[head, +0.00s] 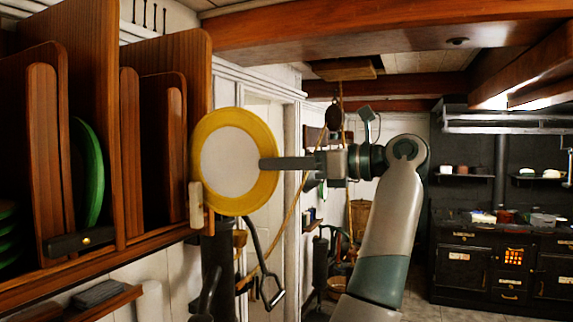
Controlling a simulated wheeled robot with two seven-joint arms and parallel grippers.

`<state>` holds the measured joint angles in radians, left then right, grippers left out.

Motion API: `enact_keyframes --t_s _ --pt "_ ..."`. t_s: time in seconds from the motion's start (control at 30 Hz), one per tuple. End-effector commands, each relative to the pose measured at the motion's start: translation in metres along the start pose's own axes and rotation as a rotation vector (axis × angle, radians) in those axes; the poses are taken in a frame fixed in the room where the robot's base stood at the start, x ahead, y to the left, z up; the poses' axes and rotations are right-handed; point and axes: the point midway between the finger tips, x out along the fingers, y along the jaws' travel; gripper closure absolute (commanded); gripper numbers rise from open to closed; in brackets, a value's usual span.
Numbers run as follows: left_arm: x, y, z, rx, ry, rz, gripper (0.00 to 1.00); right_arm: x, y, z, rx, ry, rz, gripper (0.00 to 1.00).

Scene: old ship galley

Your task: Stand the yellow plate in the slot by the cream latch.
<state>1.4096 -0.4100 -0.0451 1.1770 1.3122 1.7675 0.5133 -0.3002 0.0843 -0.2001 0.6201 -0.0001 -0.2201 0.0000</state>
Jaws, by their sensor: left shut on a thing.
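The yellow plate (268,140), with a pale grey-white centre, is held upright in the air with its face towards me. My left gripper (275,163) is shut on the right part of the plate. The plate is just right of the wooden rack's right end panel (196,100). The cream latch (196,205) is at the lower front of that panel, beside the plate's lower left edge; I cannot tell whether they touch. The slot (188,150) by the latch holds no plate that I can see, though its inside is largely hidden. My right gripper is not in view.
A green plate (90,170) stands in a slot further left, behind a black latch (80,242) with a brass knob. More green plates (8,240) are at the left edge. Tall wooden dividers (85,60) separate the slots. A stove (500,265) stands far right.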

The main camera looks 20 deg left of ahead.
Motion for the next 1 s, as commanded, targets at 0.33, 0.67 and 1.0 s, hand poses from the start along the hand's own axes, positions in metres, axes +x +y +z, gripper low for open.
enact_keyframes --t_s 0.33,0.67,1.0 --pt "0.022 0.001 0.002 -0.002 -0.002 0.000 1.00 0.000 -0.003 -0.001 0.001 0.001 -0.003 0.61" --pt "0.032 0.001 0.003 -0.001 -0.003 -0.001 1.00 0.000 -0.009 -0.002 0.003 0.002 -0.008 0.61" --pt "0.032 0.001 0.002 -0.003 -0.004 -0.017 1.00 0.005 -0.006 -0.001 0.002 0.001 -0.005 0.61"
